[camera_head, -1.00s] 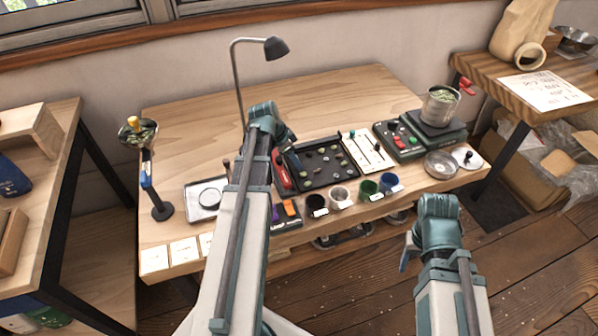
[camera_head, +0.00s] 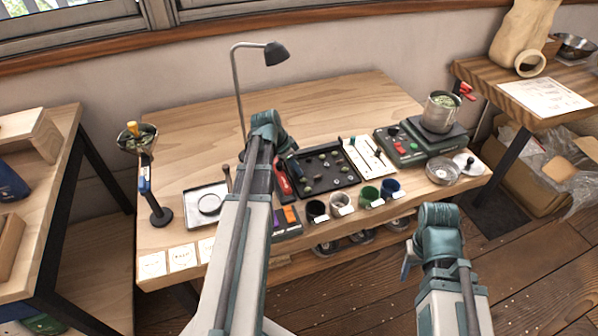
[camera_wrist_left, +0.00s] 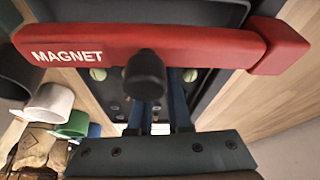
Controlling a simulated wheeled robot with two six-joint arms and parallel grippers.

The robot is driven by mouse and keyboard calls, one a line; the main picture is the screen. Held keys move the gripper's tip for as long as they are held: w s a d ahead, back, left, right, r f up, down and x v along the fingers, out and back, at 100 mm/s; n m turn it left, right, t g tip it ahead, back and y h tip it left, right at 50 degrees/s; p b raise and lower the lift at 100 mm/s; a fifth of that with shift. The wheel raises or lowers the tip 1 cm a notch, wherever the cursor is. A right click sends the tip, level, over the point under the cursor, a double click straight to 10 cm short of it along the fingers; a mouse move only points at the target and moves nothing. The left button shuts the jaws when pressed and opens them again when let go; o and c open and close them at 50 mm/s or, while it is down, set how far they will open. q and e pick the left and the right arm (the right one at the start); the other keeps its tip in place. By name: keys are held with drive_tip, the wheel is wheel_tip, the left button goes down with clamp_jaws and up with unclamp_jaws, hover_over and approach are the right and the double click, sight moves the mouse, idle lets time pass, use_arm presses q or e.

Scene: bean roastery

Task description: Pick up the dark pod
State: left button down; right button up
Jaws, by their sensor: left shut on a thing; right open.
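A black tray (camera_head: 330,185) on the wooden bench holds several small pods, olive-green and darker ones; I cannot single out the dark pod at this size. My left gripper (camera_head: 284,146) is at the tray's left back corner, partly hidden by its own arm. It is shut on the red bar marked MAGNET (camera_head: 283,178). In the left wrist view this magnet bar (camera_wrist_left: 200,45), with a black knob, spans the picture and hides much of the tray and the fingertips. My right gripper (camera_head: 407,262) is open and empty, off the bench's front edge.
Black, white, green and blue cups (camera_head: 389,187) stand before the tray. A white board (camera_head: 366,158) and a scale (camera_head: 408,150) with a metal pot (camera_head: 440,112) are right of it. A lamp (camera_head: 277,53) rises behind. The bench's back is clear.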

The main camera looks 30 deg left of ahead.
use_arm(q)
wheel_tip(320, 180, up, 10)
drive_tip(key=p, duration=1)
idle(0.9)
